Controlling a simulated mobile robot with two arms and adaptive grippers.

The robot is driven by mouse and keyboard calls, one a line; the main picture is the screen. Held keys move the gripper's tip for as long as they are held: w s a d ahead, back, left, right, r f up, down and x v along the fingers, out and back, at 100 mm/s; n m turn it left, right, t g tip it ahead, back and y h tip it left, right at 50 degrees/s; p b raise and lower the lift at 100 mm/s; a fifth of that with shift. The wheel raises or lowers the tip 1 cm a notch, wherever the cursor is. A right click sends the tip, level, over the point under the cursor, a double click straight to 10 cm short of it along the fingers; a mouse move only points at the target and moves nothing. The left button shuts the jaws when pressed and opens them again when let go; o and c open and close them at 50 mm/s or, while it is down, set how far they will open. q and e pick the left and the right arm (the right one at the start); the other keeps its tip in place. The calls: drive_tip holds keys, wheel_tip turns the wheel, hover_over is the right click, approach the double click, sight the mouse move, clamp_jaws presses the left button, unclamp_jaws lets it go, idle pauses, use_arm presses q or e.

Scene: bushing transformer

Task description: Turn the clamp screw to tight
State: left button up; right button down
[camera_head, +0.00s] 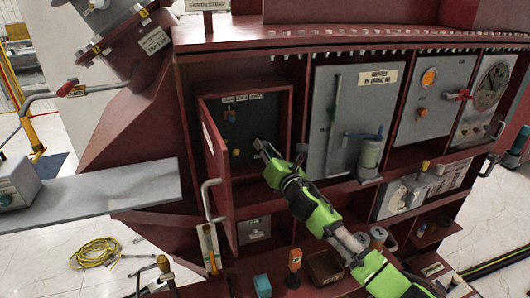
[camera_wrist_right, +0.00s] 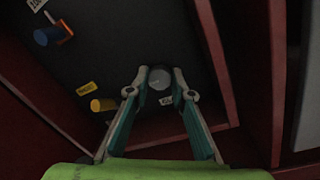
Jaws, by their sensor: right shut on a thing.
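My right gripper (camera_head: 261,145) reaches into an open red cabinet compartment (camera_head: 285,103) in the head view. In the right wrist view my right gripper (camera_wrist_right: 160,82) is shut on a round grey knob (camera_wrist_right: 160,78), which looks like the clamp screw. A finger lies on each side of the knob, against the dark back panel (camera_wrist_right: 120,45). A small label (camera_wrist_right: 166,100) beginning with C sits just below the knob, partly hidden. In the head view the gripper mostly hides the knob. My left gripper is not in view.
A blue knob (camera_wrist_right: 47,36) and a yellow knob (camera_wrist_right: 103,104) stick out left of the gripper. The red door (camera_head: 217,170) stands open on the compartment's left, with a grey handle (camera_head: 212,200). A grey panel (camera_head: 352,110) is to the right.

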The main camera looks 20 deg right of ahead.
drive_tip(key=m, duration=0.2)
drive_tip(key=m+b, duration=0.1)
drive_tip(key=m, duration=0.2)
drive_tip(key=shift+f+t+h, duration=0.1)
drive_tip(key=shift+t+h, duration=0.2)
drive_tip(key=m+b, duration=0.1)
drive_tip(key=m, duration=0.3)
drive_tip(key=shift+a, duration=0.1)
drive_tip(key=m+h+b, duration=0.1)
drive_tip(key=m, duration=0.3)
drive_tip(key=shift+m, duration=1.9)
drive_tip(key=shift+h, duration=0.4)
drive_tip(key=c, duration=1.8)
unclamp_jaws()
drive_tip(key=shift+s, duration=0.1)
